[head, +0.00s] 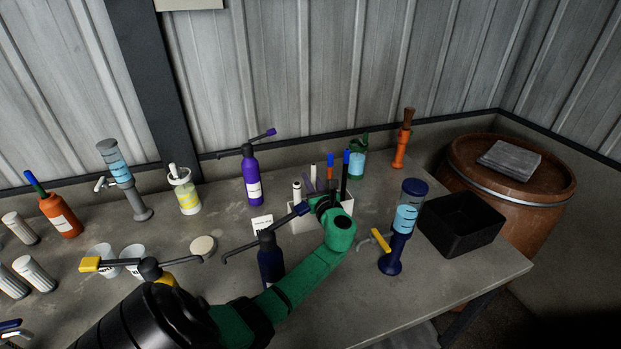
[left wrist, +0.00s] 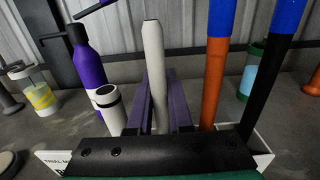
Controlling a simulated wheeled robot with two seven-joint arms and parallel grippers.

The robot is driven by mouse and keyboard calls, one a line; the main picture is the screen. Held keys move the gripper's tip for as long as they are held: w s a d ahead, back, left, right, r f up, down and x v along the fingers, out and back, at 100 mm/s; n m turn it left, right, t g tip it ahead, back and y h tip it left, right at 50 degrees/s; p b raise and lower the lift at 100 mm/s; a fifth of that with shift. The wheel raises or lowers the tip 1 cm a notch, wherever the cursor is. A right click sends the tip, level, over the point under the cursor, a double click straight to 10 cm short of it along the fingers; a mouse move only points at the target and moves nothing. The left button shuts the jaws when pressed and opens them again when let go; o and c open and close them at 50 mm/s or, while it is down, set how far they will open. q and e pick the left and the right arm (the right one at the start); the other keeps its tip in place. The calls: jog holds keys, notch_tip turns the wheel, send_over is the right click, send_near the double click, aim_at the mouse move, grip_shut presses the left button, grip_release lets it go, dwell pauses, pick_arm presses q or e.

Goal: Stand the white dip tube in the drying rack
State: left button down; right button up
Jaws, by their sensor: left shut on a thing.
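The white dip tube (left wrist: 153,65) stands roughly upright between the purple fingers of my left gripper (left wrist: 160,85), which is shut on it. In the head view, the tube (head: 313,173) rises above my left gripper (head: 317,187) over the white drying rack (head: 301,224). The rack's side (left wrist: 262,152) also shows at the lower right of the left wrist view. The tube's lower end is hidden behind my gripper, so I cannot tell whether it is in a slot. My right gripper is not in view.
Beside the tube stand a wider hollow white tube (left wrist: 108,108), an orange blue-topped tube (left wrist: 217,75) and a black blue-topped tube (left wrist: 265,75). A purple bottle (head: 252,178) is behind left. A dark blue pump bottle (head: 270,262), a blue dispenser (head: 398,225) and a black bin (head: 460,225) stand nearby.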

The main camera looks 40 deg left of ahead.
pick_arm(q)
jog(key=shift+f, duration=0.1)
jog(key=c, duration=0.8)
grip_release()
jog(key=shift+o, duration=0.2)
